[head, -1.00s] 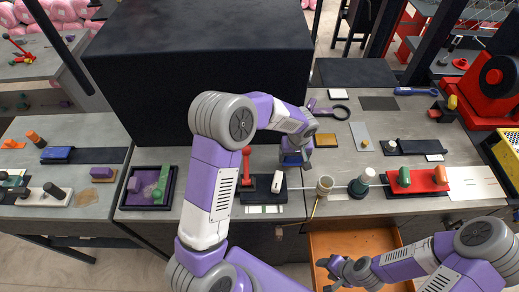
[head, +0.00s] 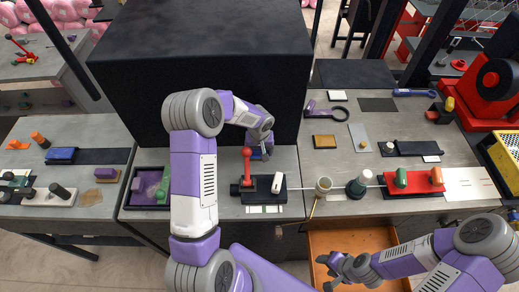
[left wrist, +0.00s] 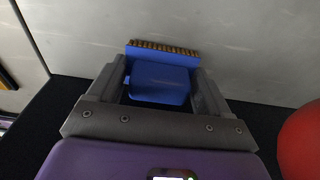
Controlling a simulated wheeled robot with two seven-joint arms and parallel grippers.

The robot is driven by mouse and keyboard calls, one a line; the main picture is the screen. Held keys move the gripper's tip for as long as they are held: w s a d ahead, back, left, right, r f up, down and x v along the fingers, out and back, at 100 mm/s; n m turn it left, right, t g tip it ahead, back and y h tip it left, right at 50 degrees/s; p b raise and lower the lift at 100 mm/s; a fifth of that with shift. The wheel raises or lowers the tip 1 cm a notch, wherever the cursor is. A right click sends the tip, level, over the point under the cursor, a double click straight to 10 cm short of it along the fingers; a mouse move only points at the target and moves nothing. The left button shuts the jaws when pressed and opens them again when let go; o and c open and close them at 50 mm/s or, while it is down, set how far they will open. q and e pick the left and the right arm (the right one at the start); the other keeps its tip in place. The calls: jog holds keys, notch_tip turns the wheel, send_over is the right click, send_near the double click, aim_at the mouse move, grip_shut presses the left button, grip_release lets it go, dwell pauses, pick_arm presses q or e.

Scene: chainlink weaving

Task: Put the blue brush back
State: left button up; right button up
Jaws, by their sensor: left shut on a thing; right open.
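The blue brush (left wrist: 160,80), with a row of yellow-brown bristles on its far edge, sits between the two grey fingers of my left gripper (left wrist: 160,92) in the left wrist view. The gripper is shut on it. In the head view my left gripper (head: 260,153) is over the grey bench, in front of the big black box; its own wrist mostly hides the brush there. My right gripper (head: 332,270) is open and empty, low near the open orange drawer.
A red lever (head: 246,166) on a black base (head: 262,190) stands close to the left gripper; its red knob (left wrist: 302,140) shows in the left wrist view. The black box (head: 200,90) blocks the back. An open drawer (head: 350,243) is in front.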

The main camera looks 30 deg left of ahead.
pick_arm(q)
jog(key=shift+f+b, duration=0.3)
jog(key=shift+b, duration=0.05)
jog(key=o, duration=0.9)
jog(key=shift+r, duration=0.1)
